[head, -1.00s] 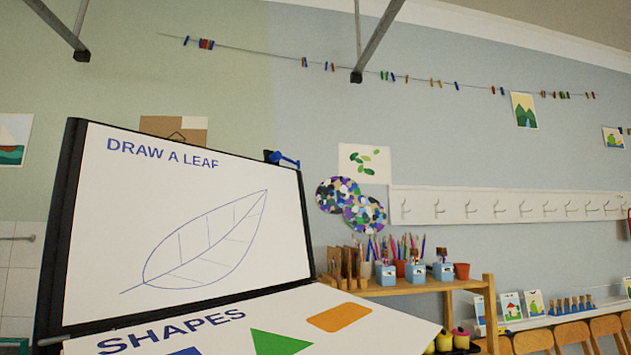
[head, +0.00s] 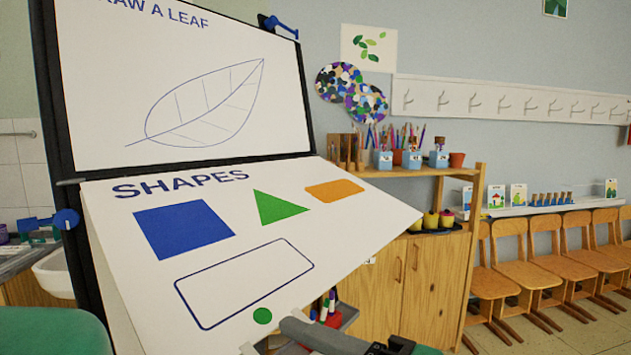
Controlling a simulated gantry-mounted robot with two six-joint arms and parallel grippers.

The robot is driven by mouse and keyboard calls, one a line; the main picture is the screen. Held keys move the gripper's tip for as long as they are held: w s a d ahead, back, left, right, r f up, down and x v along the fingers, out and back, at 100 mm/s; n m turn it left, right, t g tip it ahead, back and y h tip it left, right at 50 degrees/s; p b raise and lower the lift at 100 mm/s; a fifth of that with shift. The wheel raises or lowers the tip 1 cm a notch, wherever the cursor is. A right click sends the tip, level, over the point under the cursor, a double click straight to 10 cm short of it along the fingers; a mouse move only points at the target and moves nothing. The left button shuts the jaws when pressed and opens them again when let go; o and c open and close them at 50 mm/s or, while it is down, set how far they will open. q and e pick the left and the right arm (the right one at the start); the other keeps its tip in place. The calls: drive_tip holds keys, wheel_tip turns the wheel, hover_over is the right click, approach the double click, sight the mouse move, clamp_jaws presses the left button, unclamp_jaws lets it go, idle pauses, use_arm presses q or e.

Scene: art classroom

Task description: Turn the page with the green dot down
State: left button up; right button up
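The flip chart's SHAPES page (head: 225,262) juts out toward me below the upper sheet, at a slant. It bears a blue square, a green triangle, an orange rectangle and an empty outlined box. The green dot (head: 262,316) is near its lower edge. Above it the DRAW A LEAF sheet (head: 205,90) faces me on the black-framed board. My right gripper (head: 258,346) is at the bottom edge of the picture, just below the green dot, with a grey arm part to its right. Its fingers are mostly cut off, and contact with the page is unclear. My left gripper is not in view.
Blue clamp knobs sit at the board's left (head: 66,218) and top right (head: 281,24). A tray with markers (head: 335,315) is behind the page's lower edge. A wooden cabinet (head: 420,270) with pencil pots stands right, with chairs (head: 530,270) beyond. A green surface (head: 50,330) fills the lower left.

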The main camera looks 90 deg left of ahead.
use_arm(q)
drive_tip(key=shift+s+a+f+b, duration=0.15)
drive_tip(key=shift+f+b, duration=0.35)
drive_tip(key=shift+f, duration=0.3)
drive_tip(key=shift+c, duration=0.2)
use_arm(e)
drive_tip(key=shift+f, duration=0.9)
use_arm(q)
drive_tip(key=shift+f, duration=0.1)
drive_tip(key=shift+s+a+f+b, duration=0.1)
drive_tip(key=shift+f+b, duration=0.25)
drive_tip(key=shift+b, duration=0.1)
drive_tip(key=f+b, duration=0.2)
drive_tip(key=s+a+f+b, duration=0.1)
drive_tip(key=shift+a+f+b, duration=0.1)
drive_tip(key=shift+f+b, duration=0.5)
drive_tip(key=shift+b, duration=0.05)
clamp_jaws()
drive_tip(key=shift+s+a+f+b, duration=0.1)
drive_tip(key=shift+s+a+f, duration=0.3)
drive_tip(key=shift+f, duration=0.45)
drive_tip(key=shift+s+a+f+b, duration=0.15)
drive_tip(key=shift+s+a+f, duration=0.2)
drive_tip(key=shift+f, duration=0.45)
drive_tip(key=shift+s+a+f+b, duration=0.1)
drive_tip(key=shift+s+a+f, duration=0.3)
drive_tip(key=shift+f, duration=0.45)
use_arm(e)
drive_tip(key=shift+f, duration=2.9)
